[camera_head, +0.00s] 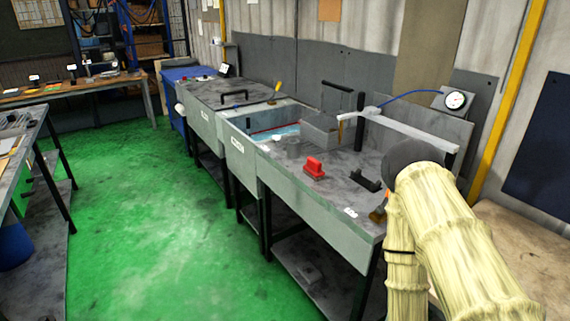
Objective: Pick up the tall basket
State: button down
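A grey metal box-shaped basket (320,131) with a tall dark upright handle frame stands on the right part of the grey bench, at the back edge of the open basin. It looks like the tall basket, upright, with nothing of mine touching it. My arm, in a pale yellow sleeve, comes in from the lower right and ends near the bench's right end, well to the right of the basket. My gripper is not clearly seen; the arm hides that area.
A red block with a handle (314,168) and a black handle (365,181) are on the bench top. The open basin (268,130) lies left of the basket. Green floor (150,220) is clear in front.

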aim_at(315, 129)
jog(key=u, duration=0.6)
jog(key=i, duration=0.55)
jog(key=u, duration=0.6)
jog(key=i, duration=1)
jog(key=z, duration=0.85)
jog(key=i, duration=0.7)
jog(key=z, duration=0.7)
